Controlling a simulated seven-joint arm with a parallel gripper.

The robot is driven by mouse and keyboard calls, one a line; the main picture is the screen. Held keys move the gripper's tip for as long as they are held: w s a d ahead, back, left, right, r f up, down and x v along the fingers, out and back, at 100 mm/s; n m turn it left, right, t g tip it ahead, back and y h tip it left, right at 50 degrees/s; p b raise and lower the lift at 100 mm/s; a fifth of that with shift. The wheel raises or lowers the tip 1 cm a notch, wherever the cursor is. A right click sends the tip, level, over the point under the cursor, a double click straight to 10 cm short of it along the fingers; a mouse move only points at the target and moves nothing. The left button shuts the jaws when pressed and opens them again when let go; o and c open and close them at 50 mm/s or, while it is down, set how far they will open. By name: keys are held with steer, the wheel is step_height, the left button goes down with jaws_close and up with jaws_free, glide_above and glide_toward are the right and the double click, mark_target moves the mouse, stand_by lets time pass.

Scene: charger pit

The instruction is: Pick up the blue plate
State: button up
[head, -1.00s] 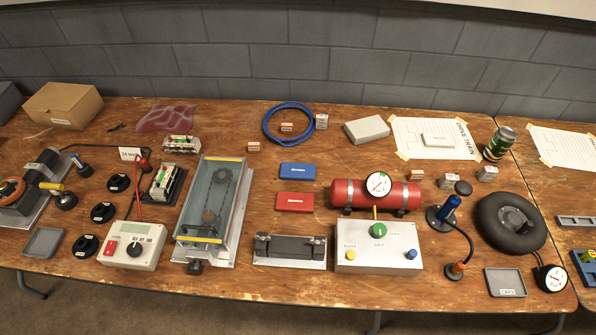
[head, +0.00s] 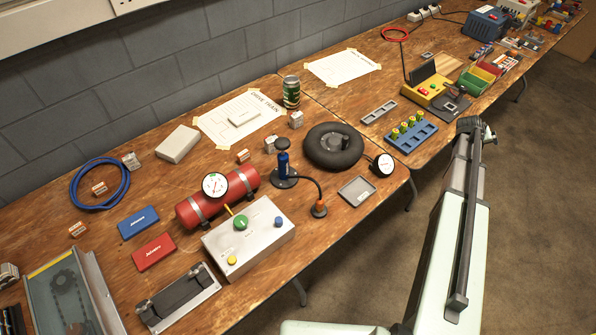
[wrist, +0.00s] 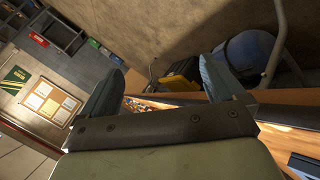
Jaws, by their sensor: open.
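A flat blue plate (head: 138,222) with white lettering lies on the wooden table at the left of the head view, just beyond a similar red plate (head: 153,252). The two lie apart. My gripper (wrist: 165,85) shows in the wrist view with two fingers spread wide and nothing between them. My arm rises at the right of the head view, over the floor in front of the table, far from the blue plate. I cannot make out the blue plate in the wrist view.
A red cylinder with a gauge (head: 230,193) and a grey control box (head: 248,245) stand right of the plates. A blue hose coil (head: 100,185) lies behind them. A clamp-like black fixture (head: 178,297) is in front. A toolbox (wrist: 183,75) shows in the wrist view.

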steer(key=w+a+r+n+t, duration=0.1)
steer(key=w+r, duration=0.5)
steer(key=r, duration=0.1)
steer(key=w+a+r+n+t, duration=0.2)
steer(key=w+a+r+n, duration=0.35)
steer(key=a, duration=0.55)
steer(key=w+a+r+n+y, duration=0.1)
steer(key=w+a+n+y, duration=0.15)
steer(key=a, duration=1.75)
steer(key=w+a+r+n+y, duration=0.1)
steer(key=a+n+y, duration=0.25)
steer(key=a, duration=1.55)
steer(key=s+a+f+n+g+y, duration=0.1)
steer(key=s+a+n, duration=0.15)
steer(key=a, duration=0.45)
steer(key=s+a+n+g, duration=0.1)
steer(key=s+a, duration=0.3)
steer(key=a, duration=0.4)
steer(key=n+g+y, duration=0.4)
steer(key=n+g, duration=0.5)
steer(key=n, duration=0.2)
glide_toward(146, 216)
steer(key=f, duration=0.2)
steer(key=shift+s+f, duration=0.3)
steer(key=shift+f, duration=0.1)
steer(key=shift+a+x, duration=0.2)
steer(key=shift+x, duration=1.1)
steer(key=shift+a+x, duration=0.2)
steer(key=shift+x, duration=1.15)
steer(key=shift+r, duration=0.15)
